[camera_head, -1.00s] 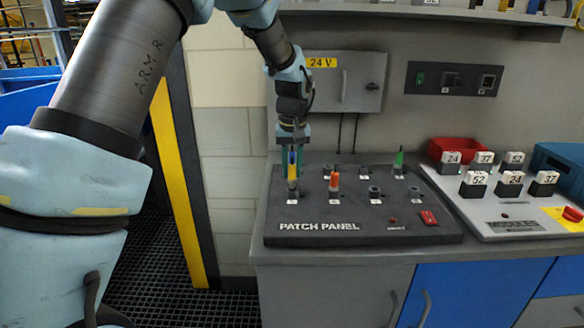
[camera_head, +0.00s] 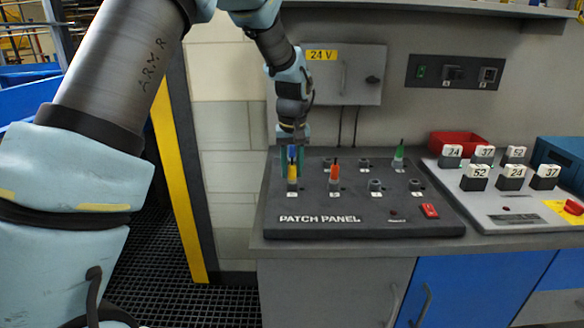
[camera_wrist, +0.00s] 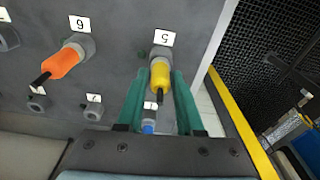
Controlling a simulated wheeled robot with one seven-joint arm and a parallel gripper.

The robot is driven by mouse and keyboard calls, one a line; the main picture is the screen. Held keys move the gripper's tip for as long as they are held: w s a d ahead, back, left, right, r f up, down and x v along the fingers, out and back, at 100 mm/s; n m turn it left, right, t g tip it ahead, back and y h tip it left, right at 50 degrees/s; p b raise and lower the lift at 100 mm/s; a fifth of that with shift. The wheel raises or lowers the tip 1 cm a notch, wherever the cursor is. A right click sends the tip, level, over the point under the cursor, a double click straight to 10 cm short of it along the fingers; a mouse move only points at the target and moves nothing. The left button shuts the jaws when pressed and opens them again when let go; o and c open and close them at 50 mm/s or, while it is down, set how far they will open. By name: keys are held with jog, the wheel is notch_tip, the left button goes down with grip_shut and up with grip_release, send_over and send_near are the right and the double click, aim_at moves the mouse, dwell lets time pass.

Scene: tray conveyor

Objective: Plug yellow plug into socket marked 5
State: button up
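The yellow plug (camera_head: 293,171) stands upright in the front-left socket of the patch panel (camera_head: 350,232). In the wrist view the yellow plug (camera_wrist: 160,77) sits in a grey socket (camera_wrist: 161,54) beside a label (camera_wrist: 164,38) that reads 5 upside down. My gripper (camera_head: 294,175) is above and around the plug. Its green fingers (camera_wrist: 162,78) stand on either side of it with small gaps, so it looks open. The plug's seating depth is hard to judge.
An orange plug (camera_head: 334,174) stands in the neighbouring socket. A blue plug (camera_wrist: 148,127) is in the row behind, seen between the fingers. A green plug (camera_head: 399,153) stands at the back right. A module board (camera_head: 500,205) with numbered blocks lies right of the panel.

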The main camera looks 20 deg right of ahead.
aim_at(292, 166)
jog(key=o, duration=0.4)
jog(key=shift+r, duration=0.1)
jog(key=r, duration=0.3)
jog(key=r+b, duration=0.1)
jog(key=r, duration=0.3)
jog(key=s+r+b, duration=0.1)
jog(key=r, duration=0.2)
jog(key=shift+s+a+r, duration=0.1)
jog(key=shift+a+r, duration=0.1)
jog(key=shift+r, duration=0.1)
jog(key=w+a+f+n, duration=0.1)
jog(key=a+f, duration=0.1)
jog(key=a, duration=0.7)
jog(key=a+f, duration=0.3)
jog(key=a, duration=0.5)
jog(key=s+a+f, duration=0.2)
jog(key=s+a, duration=0.1)
jog(key=a, duration=0.3)
jog(key=s+a+f+n, duration=0.1)
jog(key=s+a+f, duration=0.1)
jog(key=s+a, duration=0.2)
jog(key=s+a+f, duration=0.2)
jog(key=s+a, duration=0.2)
jog(key=a, duration=0.5)
jog(key=shift+a+f+n, duration=0.2)
jog(key=shift+f+n, duration=0.2)
